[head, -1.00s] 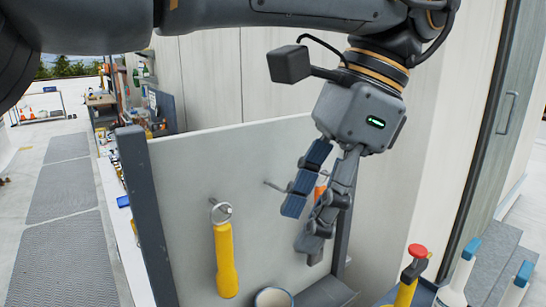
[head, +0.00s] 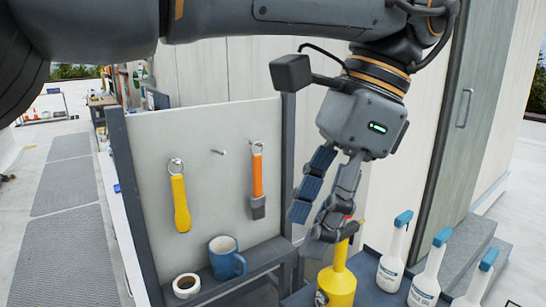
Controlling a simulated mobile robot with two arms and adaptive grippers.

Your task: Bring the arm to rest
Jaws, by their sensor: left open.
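My left gripper (head: 315,215) hangs from the arm across the top of the head view, pointing down, with its fingers apart. I see nothing held between them. Its fingertips overlap the top of a yellow can (head: 337,284) in the picture; I cannot tell whether they touch. Part of the can's red and yellow top is hidden behind the fingers. My right gripper is not in view.
A pale pegboard panel (head: 215,135) holds a yellow-handled tool (head: 181,203) and an orange-handled brush (head: 257,180). A blue mug (head: 227,262) and tape roll (head: 186,286) sit on the shelf below. Several white bottles (head: 391,262) stand at right. The walkway (head: 65,190) at left is clear.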

